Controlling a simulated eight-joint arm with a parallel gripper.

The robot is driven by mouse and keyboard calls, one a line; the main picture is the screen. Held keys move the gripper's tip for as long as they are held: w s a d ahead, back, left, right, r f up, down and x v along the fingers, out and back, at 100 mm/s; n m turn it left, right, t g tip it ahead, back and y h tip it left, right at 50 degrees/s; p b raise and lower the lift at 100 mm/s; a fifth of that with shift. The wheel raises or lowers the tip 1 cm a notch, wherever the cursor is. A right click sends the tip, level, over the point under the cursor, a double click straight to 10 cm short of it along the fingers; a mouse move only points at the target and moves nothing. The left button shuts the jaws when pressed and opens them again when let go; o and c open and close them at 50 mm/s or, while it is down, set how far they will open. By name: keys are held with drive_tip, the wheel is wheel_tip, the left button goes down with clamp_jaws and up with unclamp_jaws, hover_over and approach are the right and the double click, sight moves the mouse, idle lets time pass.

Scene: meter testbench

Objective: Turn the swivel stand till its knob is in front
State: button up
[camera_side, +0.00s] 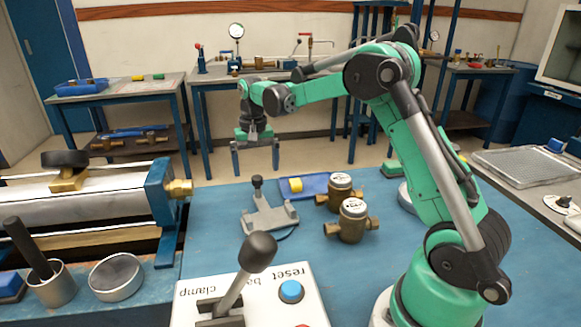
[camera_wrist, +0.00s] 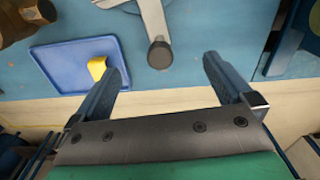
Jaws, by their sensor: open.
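The swivel stand (camera_side: 268,216) is a grey metal piece with arms, standing on the blue table. Its black knob (camera_side: 257,182) is on an upright at the stand's far side in the side view. In the wrist view the knob (camera_wrist: 160,54) ends a grey arm of the stand (camera_wrist: 152,18), which is cut off by the top edge. My gripper (camera_side: 255,170) is open and empty, above and behind the stand in the side view. In the wrist view the knob appears between and slightly beyond the fingertips of my gripper (camera_wrist: 166,68). No contact is visible.
A blue tray (camera_side: 316,191) with a yellow piece (camera_side: 295,185) lies beside the stand. Two brass meters (camera_side: 352,222) stand to its right. The clamp box (camera_side: 299,300) with a black-knobbed lever is in front. A large cylinder bench (camera_side: 90,205) is at left.

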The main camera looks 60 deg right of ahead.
drive_tip(key=shift+f, duration=0.2)
drive_tip(key=shift+f, duration=0.95)
drive_tip(key=shift+c, duration=1.4)
